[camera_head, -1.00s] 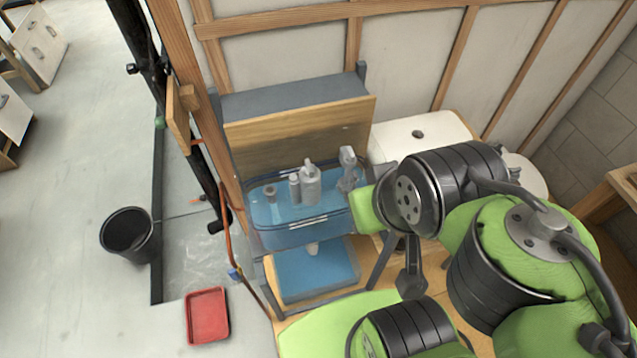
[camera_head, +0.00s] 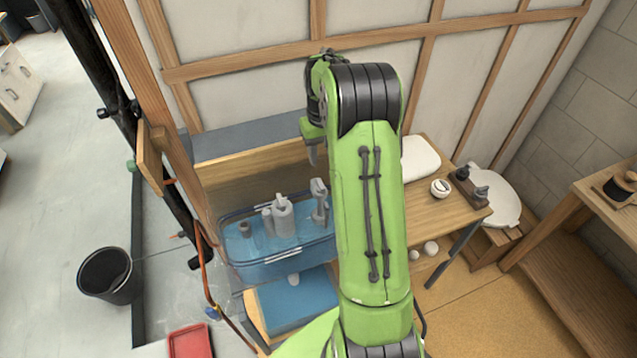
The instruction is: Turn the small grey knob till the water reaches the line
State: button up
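A clear tank (camera_head: 275,265) with blue water stands at the centre left, in front of a wooden backboard. Grey fittings stand in it: a tall bottle-like one (camera_head: 283,216), a slimmer one beside it, a short one (camera_head: 245,229) at the left and a tap-like one (camera_head: 319,201) at the right. I cannot tell which part is the small grey knob, and I cannot make out a separate level line. My gripper (camera_head: 312,155) points down above and behind the tap-like fitting, apart from it. Only a narrow grey end shows, so its opening is unclear.
A blue tray (camera_head: 300,302) sits below the tank. A wooden bench (camera_head: 425,208) with a white lid-like piece (camera_head: 419,158) is at the right of my arm. A black bucket (camera_head: 106,277) and a red tray (camera_head: 190,342) are on the floor at the left.

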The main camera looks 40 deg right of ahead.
aim_at(322, 185)
notch_tip(322, 185, down, 12)
jog(key=shift+w+f, duration=0.1)
jog(key=shift+w, duration=0.05)
grip_shut()
